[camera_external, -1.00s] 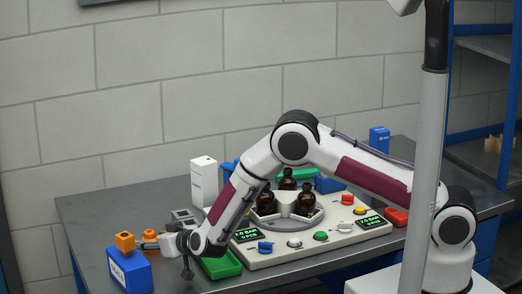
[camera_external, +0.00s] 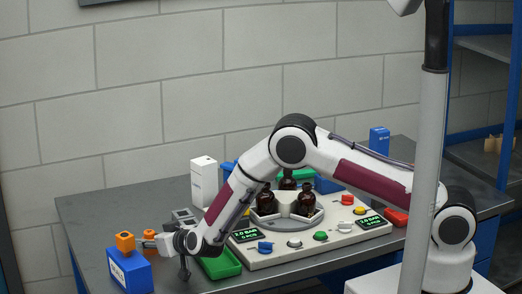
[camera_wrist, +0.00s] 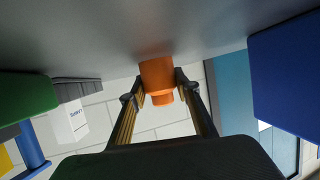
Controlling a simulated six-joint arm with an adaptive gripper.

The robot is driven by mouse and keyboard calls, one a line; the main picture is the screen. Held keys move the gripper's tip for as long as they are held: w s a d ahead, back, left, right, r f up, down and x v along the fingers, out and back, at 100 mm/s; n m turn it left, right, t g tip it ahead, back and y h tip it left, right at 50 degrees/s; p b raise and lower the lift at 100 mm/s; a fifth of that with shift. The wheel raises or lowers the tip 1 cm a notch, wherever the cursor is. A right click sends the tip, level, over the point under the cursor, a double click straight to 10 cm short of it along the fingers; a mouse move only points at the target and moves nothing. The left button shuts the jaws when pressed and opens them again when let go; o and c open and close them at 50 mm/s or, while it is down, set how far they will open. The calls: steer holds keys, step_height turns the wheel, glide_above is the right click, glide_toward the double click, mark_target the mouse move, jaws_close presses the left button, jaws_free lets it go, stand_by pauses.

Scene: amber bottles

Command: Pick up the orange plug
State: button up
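The orange plug (camera_wrist: 157,76) is a short cylinder with a narrower knob. It stands on the grey table and appears upside down in the wrist view, between my fingertips. My gripper (camera_wrist: 159,84) is low over the table, pointing left in the external view. Its fingers are apart, one on each side of the plug; I cannot tell whether the pads touch it.
A green tray (camera_external: 222,266) lies to the right, near my wrist.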

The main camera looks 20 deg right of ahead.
mark_target(150, 232)
steer(key=shift+r, duration=0.2)
steer(key=shift+r, duration=4.8)
